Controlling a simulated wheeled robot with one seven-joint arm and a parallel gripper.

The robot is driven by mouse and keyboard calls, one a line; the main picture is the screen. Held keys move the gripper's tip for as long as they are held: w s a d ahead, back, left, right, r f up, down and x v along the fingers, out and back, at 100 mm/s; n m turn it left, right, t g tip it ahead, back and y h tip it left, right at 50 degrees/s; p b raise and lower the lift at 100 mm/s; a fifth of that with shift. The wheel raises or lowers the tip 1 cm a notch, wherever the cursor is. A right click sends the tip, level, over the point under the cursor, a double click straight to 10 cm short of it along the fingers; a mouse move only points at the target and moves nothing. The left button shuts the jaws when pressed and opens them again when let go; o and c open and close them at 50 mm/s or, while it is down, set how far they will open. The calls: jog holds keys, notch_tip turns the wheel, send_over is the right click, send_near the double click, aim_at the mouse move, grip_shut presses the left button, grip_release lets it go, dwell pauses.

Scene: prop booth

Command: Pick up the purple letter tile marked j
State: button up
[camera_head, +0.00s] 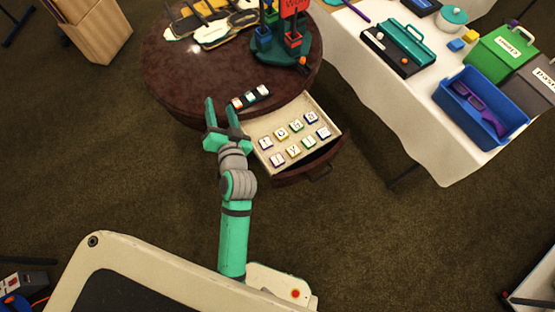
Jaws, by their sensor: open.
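Several letter tiles stand in two rows inside an open cream-lined drawer (257,128) of the round dark table. Two tiles at the drawer's left end look purple: one in the front row (277,159) and one in the back row (266,143). Their letters are too small to read surely, so I cannot tell which is marked j. The other tiles look yellow, green and blue. My green gripper (226,122) is open and empty, just left of the drawer and apart from the tiles. It seems to hide a little of the table's edge.
A white-clothed table (385,85) with bins stands at right. The drawer's front (310,168) sticks out over the carpet. Open floor lies in front.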

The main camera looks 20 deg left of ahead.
jog(key=w+a+r+n+g+y, duration=0.25)
jog(key=a+n+g, duration=0.25)
jog(key=a, duration=0.3)
jog(key=n+g+h, duration=0.6)
jog(key=g+h, duration=0.2)
jog(key=h, duration=0.4)
send_over(278, 160)
jog(key=f, duration=2.2)
jog(key=shift+s+a+f, duration=0.1)
jog(key=shift+s, duration=0.15)
jog(key=shift+w+f, duration=0.15)
jog(key=shift+f, duration=3)
jog(key=shift+c, duration=0.6)
jog(key=c, duration=0.7)
